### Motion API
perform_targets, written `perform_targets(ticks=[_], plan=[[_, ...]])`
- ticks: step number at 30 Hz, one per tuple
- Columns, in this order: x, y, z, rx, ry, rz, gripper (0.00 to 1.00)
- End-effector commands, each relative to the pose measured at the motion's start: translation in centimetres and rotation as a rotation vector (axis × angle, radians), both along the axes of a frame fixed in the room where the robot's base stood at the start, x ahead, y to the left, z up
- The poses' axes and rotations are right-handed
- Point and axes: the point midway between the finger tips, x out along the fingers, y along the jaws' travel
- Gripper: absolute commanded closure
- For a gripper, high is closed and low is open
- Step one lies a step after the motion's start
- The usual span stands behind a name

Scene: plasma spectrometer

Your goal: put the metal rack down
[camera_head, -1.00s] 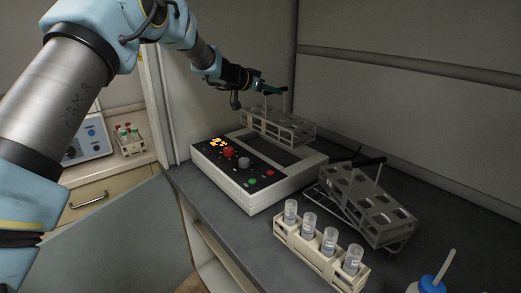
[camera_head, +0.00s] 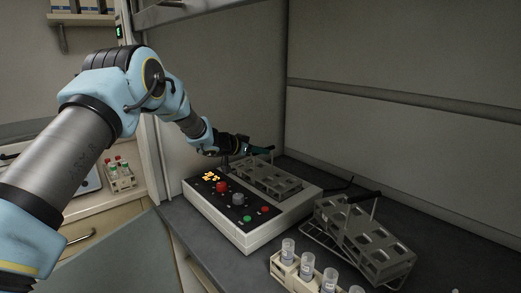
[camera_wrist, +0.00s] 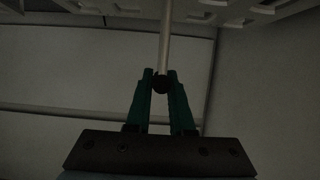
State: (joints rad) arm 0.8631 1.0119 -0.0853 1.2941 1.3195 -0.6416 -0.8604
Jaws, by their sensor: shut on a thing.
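The metal rack (camera_head: 266,180), grey with rows of holes and an upright handle, is at the top of the white instrument (camera_head: 240,222), over its dark recess. Whether it rests there or hangs just above, I cannot tell. My gripper (camera_head: 262,150) is at the rack's handle. In the wrist view my gripper's green fingers (camera_wrist: 160,84) are shut on the handle rod (camera_wrist: 165,40), and part of the rack shows along the top edge.
A second metal rack (camera_head: 365,240) with a black handle stands tilted right of the instrument. A beige rack with capped vials (camera_head: 308,266) is in front. A small vial rack (camera_head: 120,177) sits on the left counter. Walls close off the back and right.

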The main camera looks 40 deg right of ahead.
Motion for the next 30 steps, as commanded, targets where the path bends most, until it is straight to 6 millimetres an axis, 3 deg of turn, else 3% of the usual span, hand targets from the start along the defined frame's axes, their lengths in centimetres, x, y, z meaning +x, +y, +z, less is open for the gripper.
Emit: perform_targets(ticks=[9,10,18,26,30], plan=[[0.0,0.0,-0.1,-0.002,-0.001,0.0,1.0],[0.0,0.0,-0.2,-0.001,-0.001,0.0,0.77],[0.0,0.0,-0.2,0.0,-0.001,0.0,0.49],[0.0,0.0,0.0,-0.001,-0.001,0.0,0.49],[0.2,1.0,0.4,-0.001,-0.003,0.001,0.49]])
